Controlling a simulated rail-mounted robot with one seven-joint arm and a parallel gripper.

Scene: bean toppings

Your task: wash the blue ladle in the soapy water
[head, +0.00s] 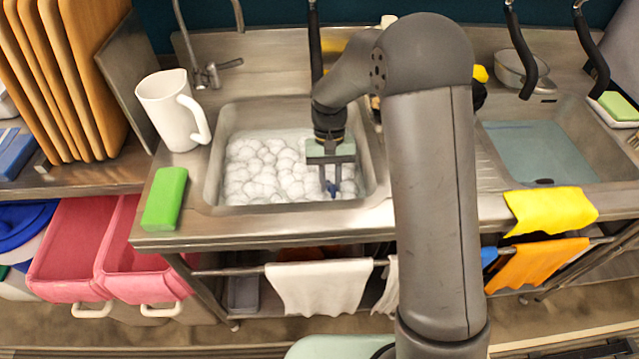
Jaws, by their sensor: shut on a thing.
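The left sink basin (212,172) is filled with white foamy soapy water (262,170). My gripper (331,190) points down over the right part of this basin, with its fingertips at the foam. It is shut on a small blue piece, the visible part of the blue ladle (333,191). The rest of the ladle is hidden, and I cannot tell how far it reaches under the foam.
A white pitcher (172,108) and a green sponge (164,198) stand left of the basin. A right basin (540,150) holds clear bluish water. A yellow cloth (550,209) lies on the front edge. Dark handles hang above the back of the counter.

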